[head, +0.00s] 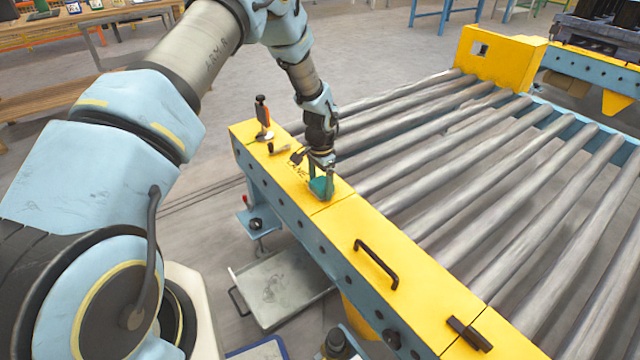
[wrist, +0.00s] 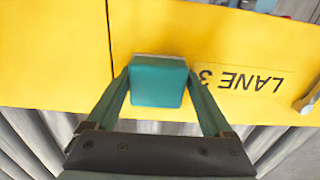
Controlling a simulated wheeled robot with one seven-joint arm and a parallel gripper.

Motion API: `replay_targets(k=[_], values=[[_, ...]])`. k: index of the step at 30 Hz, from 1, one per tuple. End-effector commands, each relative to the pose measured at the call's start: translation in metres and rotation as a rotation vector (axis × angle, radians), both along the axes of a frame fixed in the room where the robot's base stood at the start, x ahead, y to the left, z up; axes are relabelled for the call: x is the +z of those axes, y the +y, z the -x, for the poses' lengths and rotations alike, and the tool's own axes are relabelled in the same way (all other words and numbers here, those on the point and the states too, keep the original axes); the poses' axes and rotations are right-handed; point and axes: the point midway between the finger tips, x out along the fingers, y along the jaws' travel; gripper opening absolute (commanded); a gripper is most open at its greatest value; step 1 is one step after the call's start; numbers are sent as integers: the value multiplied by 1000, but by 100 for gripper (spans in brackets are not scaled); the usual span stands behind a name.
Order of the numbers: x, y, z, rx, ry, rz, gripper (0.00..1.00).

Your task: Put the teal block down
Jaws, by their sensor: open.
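The teal block (head: 319,187) is on the yellow top of the conveyor's side rail (head: 340,217), close to a seam in the plate. In the wrist view the teal block (wrist: 158,81) lies between the two fingers of my gripper (wrist: 160,92). My gripper (head: 322,180) points down at the rail top in the head view. Its fingers stand on either side of the block and are open. Whether a finger touches the block's sides is hard to tell. The block's underside is hidden.
Printed "LANE 3" lettering (wrist: 250,81) lies beside the block. A red-and-black upright tool (head: 262,112) stands farther along the rail, and a black handle (head: 376,264) lies nearer. Rollers (head: 440,160) fill the right side. A grey tray (head: 280,288) sits below the rail.

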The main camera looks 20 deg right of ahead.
Motion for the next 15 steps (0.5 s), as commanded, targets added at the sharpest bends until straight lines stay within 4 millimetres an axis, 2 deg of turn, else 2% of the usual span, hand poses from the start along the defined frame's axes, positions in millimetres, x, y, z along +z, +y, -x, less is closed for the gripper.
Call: replay_targets(k=[1, 5, 15], values=[[-3, -1, 8, -2, 13, -2, 100], [15, -1, 7, -2, 12, -2, 100], [92, 0, 4, -1, 6, -1, 100]])
